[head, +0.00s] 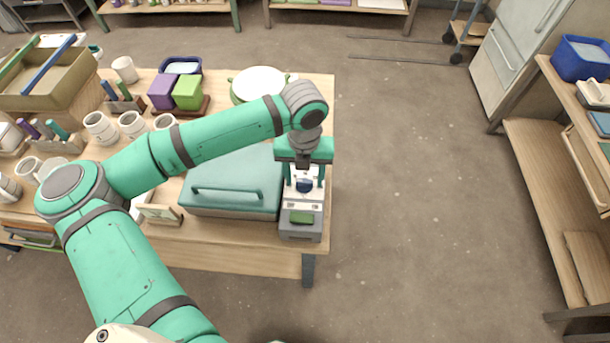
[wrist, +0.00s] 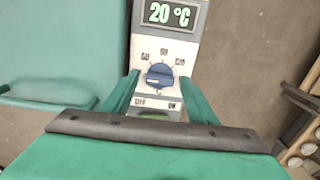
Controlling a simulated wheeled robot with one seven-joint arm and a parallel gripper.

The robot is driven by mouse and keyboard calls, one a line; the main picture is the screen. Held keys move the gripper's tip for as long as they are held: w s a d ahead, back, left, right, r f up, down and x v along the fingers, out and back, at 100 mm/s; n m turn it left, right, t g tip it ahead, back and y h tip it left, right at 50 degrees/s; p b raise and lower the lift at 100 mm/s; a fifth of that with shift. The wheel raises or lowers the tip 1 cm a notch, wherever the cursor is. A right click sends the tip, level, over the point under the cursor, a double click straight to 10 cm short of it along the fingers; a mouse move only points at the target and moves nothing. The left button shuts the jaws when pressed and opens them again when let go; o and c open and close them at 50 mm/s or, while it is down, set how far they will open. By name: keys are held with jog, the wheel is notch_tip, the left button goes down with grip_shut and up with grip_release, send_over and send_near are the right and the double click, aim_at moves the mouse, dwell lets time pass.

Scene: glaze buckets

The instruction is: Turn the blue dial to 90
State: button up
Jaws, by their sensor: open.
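The blue dial (wrist: 160,76) sits on the pale front panel of a small grey and white device (head: 300,228) at the table's right edge. In the head view the dial (head: 304,185) shows below my gripper (head: 305,178). My gripper is open, pointing down, with one finger on each side of the dial. In the wrist view there is a gap between each finger and the dial. Small printed marks ring the dial, too small to read surely. A pale mark shows on the dial's left side. The display (wrist: 170,13) reads 20 °C.
A teal lidded box (head: 235,185) with a handle stands just left of the device. A green-rimmed white bowl (head: 258,84), purple and green containers and several mugs stand farther back and left. Open floor (head: 420,200) lies right of the table.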

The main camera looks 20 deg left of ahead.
jog(key=shift+s, duration=0.1)
jog(key=c, duration=1.1)
jog(key=shift+o, duration=0.2)
